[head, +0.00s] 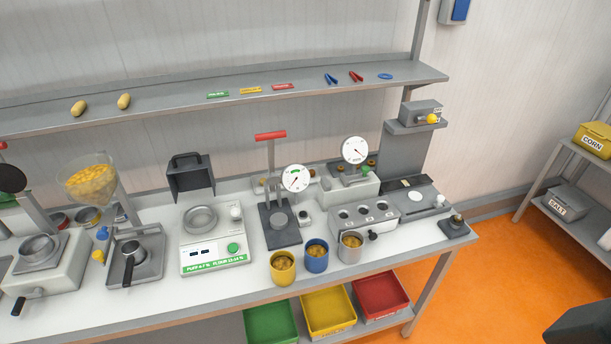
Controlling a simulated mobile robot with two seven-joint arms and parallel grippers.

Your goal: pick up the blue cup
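The blue cup (316,264) stands upright near the front edge of the white-topped bench (400,262). It holds yellow-brown pieces. A yellow cup (282,276) stands close on its left and a grey cup (349,256) close on its right, both with similar contents. Neither of my grippers shows in the head view. Nothing is holding the blue cup.
Behind the cups stand a dark press with a red handle (270,135) and a grey block with several round wells (364,220). A scale (215,262) is to the left. Green (270,322), yellow (327,309) and red (380,295) bins sit below. A dark shape is cut off at bottom right.

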